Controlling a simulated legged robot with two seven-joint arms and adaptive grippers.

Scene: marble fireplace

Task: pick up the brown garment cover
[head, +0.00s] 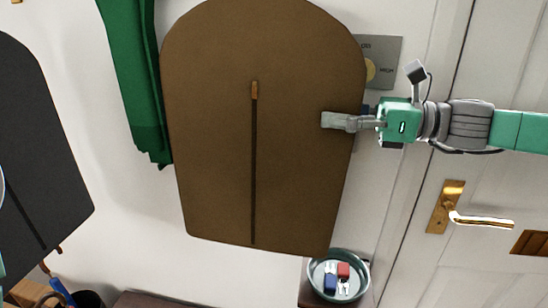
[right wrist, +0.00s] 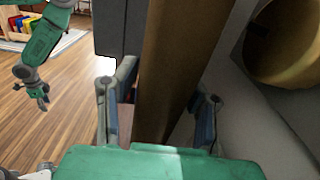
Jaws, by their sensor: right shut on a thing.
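The brown garment cover (head: 215,130) hangs upright in the middle of the head view, with a rounded top and a dark zip line down its front. My right gripper (head: 335,121) is shut on its right edge, with one finger lying across the front face. In the right wrist view the cover (right wrist: 175,70) runs edge-on between the two fingers of the right gripper (right wrist: 155,112). My left gripper (right wrist: 40,97) is small at the upper left of the right wrist view, away from the cover; its jaw state is unclear.
A green garment (head: 135,80) hangs close left of the cover, and a black cover (head: 40,140) hangs further left. A grey plaque (head: 388,55) is behind the right edge. A round tray (head: 318,275) with small red and blue items stands below. A door with a brass handle (head: 480,221) is right.

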